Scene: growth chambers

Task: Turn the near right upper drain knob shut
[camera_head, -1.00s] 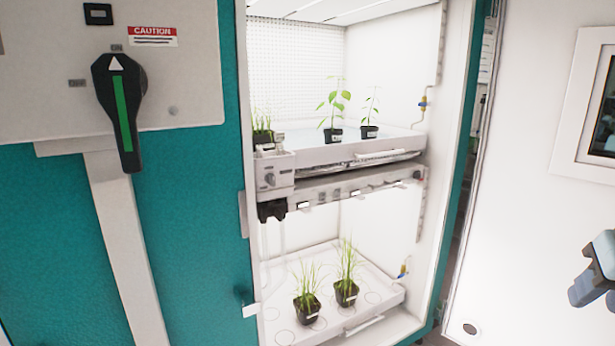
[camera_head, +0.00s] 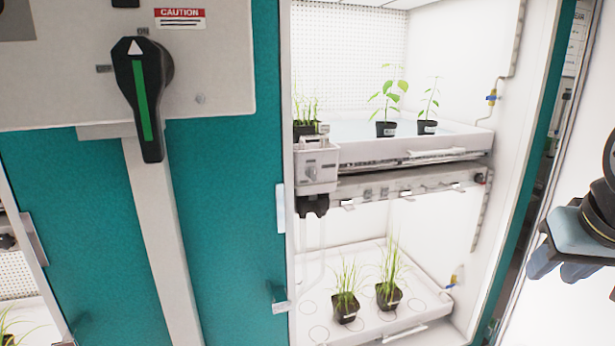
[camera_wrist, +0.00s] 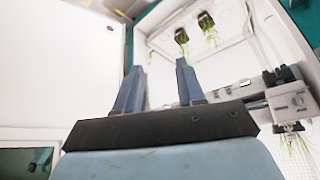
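A small valve with a blue knob and yellow body (camera_head: 491,98) sits on a thin pipe on the right inner wall of the open chamber, above the upper tray (camera_head: 440,145). A similar valve (camera_head: 456,277) sits lower on that wall, beside the lower tray. Both are too small to tell their setting. My gripper (camera_head: 562,255) is at the right edge in the head view, to the right of the chamber opening and apart from both valves. In the wrist view, its two blue-grey fingers (camera_wrist: 160,68) stand apart with nothing between them. I cannot make out the upper valve there.
A white open door panel (camera_head: 545,215) stands at the right. Potted plants (camera_head: 385,129) stand on the upper tray, and more (camera_head: 388,295) on the lower. A grey pump box (camera_head: 317,165) is at the shelf's left front. A black-and-green switch handle (camera_head: 145,100) is at the left.

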